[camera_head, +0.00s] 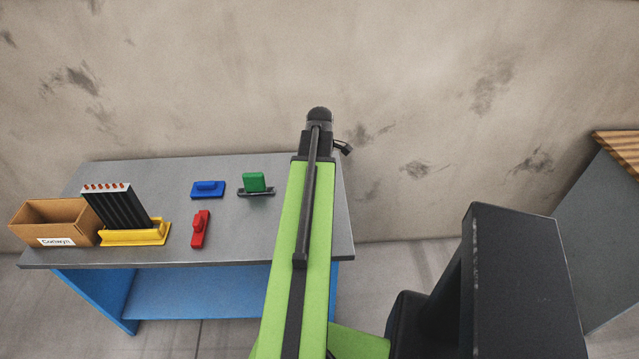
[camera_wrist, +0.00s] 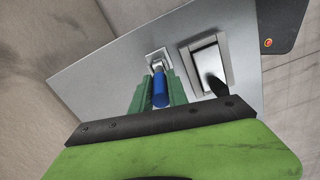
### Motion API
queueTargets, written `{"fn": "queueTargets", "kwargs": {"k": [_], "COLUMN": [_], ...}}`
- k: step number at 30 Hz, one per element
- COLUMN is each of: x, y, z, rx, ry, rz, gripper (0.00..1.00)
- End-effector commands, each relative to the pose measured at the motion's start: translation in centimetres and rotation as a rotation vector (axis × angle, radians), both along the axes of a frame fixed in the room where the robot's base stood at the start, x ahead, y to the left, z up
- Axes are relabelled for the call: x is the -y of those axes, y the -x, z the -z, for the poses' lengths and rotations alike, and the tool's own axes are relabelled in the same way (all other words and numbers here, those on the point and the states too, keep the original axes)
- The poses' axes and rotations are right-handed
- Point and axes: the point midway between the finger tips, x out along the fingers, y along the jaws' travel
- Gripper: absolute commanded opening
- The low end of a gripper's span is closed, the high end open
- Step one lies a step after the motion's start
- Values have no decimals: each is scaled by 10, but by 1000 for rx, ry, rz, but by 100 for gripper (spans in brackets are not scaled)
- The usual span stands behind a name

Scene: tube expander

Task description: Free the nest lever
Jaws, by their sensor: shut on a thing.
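The nest lever (camera_wrist: 160,90) shows in the wrist view as a blue rounded handle. It rises from a pale square mount (camera_wrist: 157,58) on a grey metal plate (camera_wrist: 105,75). My gripper (camera_wrist: 160,91) has its green fingers on either side of the blue handle and is shut on it. The lower end of the handle is hidden by my gripper body. In the head view my arm reaches away toward the wall, and neither the lever nor my fingertips can be made out there.
In the wrist view, a pale framed recess (camera_wrist: 191,66) lies right of the lever, with a dark pointed part (camera_wrist: 217,88) near it. A dark panel with an orange button (camera_wrist: 268,43) is at upper right. In the head view, a grey workbench (camera_head: 290,225) holds a cardboard box (camera_head: 88,235) and coloured pieces.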

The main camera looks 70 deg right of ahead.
Motion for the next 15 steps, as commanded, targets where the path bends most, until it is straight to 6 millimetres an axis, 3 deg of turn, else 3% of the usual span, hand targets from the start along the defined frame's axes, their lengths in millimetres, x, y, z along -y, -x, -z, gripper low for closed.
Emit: {"fn": "queueTargets", "kwargs": {"k": [5,6,9,15], "x": [0,0,0,0], "y": [1,1,1,0], "z": [-1,-1,-1,-1], "rx": [-4,-4,-4,-4], "ry": [0,1,1,2], "rz": [1,1,0,0], "gripper": [0,25,38,41]}}
